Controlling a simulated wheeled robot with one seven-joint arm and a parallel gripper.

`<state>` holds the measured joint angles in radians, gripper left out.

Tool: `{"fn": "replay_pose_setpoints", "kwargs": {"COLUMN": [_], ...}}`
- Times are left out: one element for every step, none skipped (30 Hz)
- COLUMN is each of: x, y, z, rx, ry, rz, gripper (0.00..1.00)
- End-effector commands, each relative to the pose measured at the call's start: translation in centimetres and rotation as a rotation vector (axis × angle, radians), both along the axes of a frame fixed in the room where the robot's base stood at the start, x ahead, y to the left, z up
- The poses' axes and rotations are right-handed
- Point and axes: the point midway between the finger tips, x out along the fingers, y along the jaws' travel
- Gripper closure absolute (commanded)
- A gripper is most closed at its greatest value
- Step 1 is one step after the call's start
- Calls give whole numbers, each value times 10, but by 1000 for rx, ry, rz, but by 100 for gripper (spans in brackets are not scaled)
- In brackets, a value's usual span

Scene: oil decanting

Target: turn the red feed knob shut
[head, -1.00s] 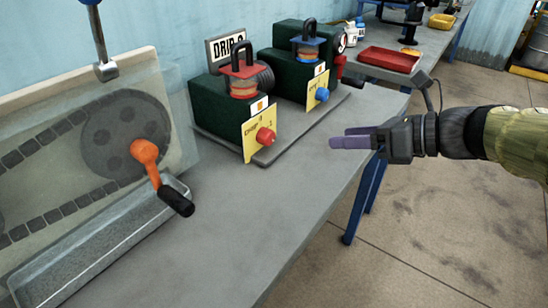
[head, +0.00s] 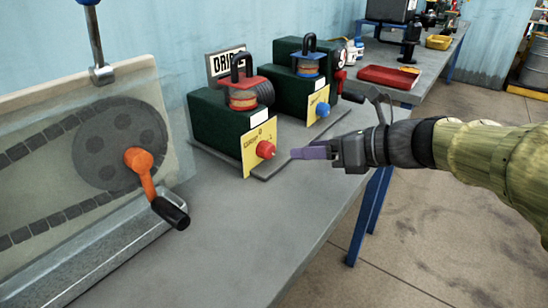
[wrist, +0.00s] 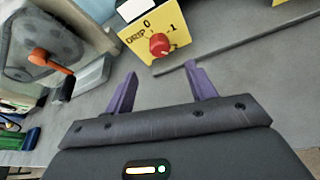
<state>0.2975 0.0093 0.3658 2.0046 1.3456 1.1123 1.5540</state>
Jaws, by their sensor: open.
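The red feed knob (head: 265,149) sits on a yellow dial plate (head: 250,146) on the front of a dark green unit (head: 222,118). In the wrist view the red knob (wrist: 159,43) shows ahead of and between the fingers, with "0" above it, "1" to its right and "DRIP" to its left. My gripper (head: 293,153) is open and empty, with purple fingers just right of the knob in the head view, apart from it. In the wrist view my gripper (wrist: 160,82) shows both fingers spread with a clear gap.
A second green unit with a blue knob (head: 322,109) stands behind, on the same grey base plate. An orange crank (head: 140,162) with a black handle is at the left. A red tray (head: 388,77) lies on the far bench. The front bench surface (head: 245,230) is clear.

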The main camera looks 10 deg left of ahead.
Motion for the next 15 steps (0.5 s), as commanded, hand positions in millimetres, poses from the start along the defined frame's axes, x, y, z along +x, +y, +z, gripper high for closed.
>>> {"fn": "replay_pose_setpoints", "kwargs": {"x": [2,3,5,6,8,9,11,12,14,15,16,18,19,20,21], "y": [9,14,20,25,30,36,41,46,52,57,61,66,70,74,77], "z": [-7,-9,-12,-14,-16,-18,-20,-22,-25,-26,-28,-30,-31,-33,-34], "rx": [0,0,0,1,2,2,1,1,1,2,2,2,1,1,1], "ry": [0,0,0,1,1,1,0,0,0,1,1,1,0,0,0], "rz": [4,4,4,5,4,4,4,4,4,4,4,3,4,3,3], "gripper": [44,44,44,44,44,44,44,44,44,44,44,44,44,44,44]}}
